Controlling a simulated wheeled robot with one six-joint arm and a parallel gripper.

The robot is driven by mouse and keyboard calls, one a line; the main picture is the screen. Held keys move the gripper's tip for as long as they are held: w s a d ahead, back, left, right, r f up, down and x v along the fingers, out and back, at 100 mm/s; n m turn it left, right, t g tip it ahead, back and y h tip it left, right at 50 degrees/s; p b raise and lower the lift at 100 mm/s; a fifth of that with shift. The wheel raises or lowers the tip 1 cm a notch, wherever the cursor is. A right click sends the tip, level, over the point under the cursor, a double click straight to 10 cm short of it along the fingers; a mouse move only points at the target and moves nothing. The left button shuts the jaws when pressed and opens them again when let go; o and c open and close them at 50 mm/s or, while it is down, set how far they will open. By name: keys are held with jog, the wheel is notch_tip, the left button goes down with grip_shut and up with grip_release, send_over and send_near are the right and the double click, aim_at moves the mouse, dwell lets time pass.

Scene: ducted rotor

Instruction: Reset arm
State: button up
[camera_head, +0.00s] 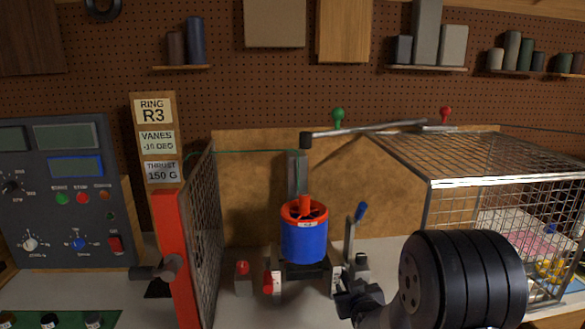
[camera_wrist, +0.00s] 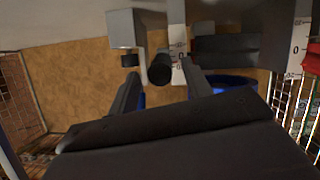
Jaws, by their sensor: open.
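The ducted rotor, a blue cylinder (camera_head: 303,238) with a red top ring and red hub, stands upright on a dark mount in the middle of the head view. Part of a blue rim (camera_wrist: 232,84) shows at right in the wrist view, partly hidden by my gripper. My gripper (camera_wrist: 160,92) shows two dark fingers spread apart, with nothing visibly held between them. In the head view my black arm is at lower right, right of the rotor; the fingertips are not clear there.
A mesh panel with a red post (camera_head: 174,250) stands left of the rotor. A wire cage (camera_head: 480,178) stands at right behind my arm. A blue-handled lever (camera_head: 356,225) stands just right of the rotor. A control panel (camera_head: 65,195) is at far left.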

jog(key=shift+w+f+p, duration=0.25)
jog(key=shift+w+p, duration=0.05)
jog(key=shift+p, duration=0.15)
jog(key=shift+s+f, duration=0.15)
jog(key=shift+f, duration=0.75)
jog(key=f+t+b, duration=0.1)
jog(key=t+b, duration=0.1)
jog(key=f+t+b, duration=0.2)
jog(key=shift+w+f+y, duration=0.2)
jog(key=shift+y, duration=0.1)
jog(key=s+r+g+b, duration=0.1)
jog(key=s+r, duration=0.1)
jog(key=s, duration=0.9)
jog(key=shift+d+r+m+g, duration=0.3)
jog(key=shift+r+g, duration=0.05)
jog(key=shift+g, duration=0.05)
jog(key=shift+s, duration=0.1)
jog(key=shift+f+h, duration=0.1)
jog(key=shift+h, duration=0.3)
